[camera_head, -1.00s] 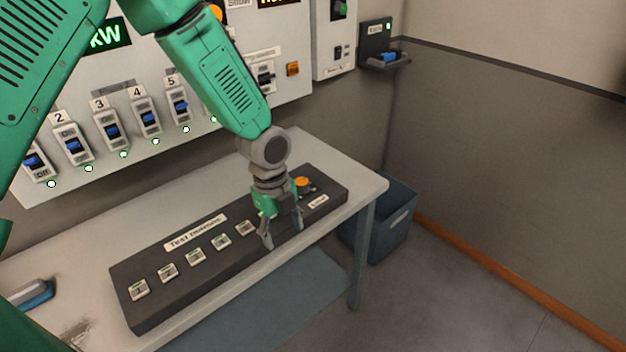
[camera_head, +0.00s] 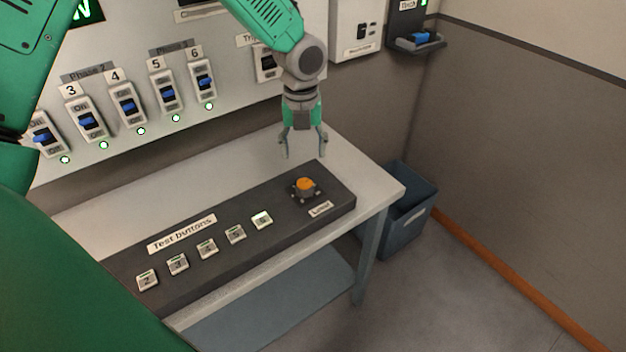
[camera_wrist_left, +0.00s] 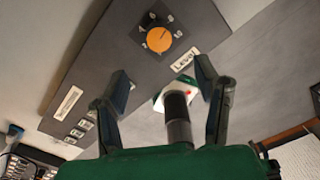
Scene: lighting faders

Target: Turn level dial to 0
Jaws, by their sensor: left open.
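The orange level dial (camera_head: 305,185) sits at the right end of the dark test-button panel (camera_head: 330,183), above its "Level" label (camera_head: 321,208). In the left wrist view the dial (camera_wrist_left: 159,39) has numbers around it; its exact setting is too small to tell. My left gripper (camera_head: 303,156) is open and empty, pointing down above and slightly behind the dial, apart from it. In the left wrist view its two fingers (camera_wrist_left: 163,88) are spread, with the dial beyond the fingertips. My right gripper is not in view.
Numbered test buttons (camera_head: 207,248) run along the panel left of the dial; button 6 (camera_head: 262,220) is lit green. A wall cabinet with blue switches (camera_head: 127,107) stands behind the table (camera_head: 377,188). A blue-grey bin (camera_head: 408,225) is at the right.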

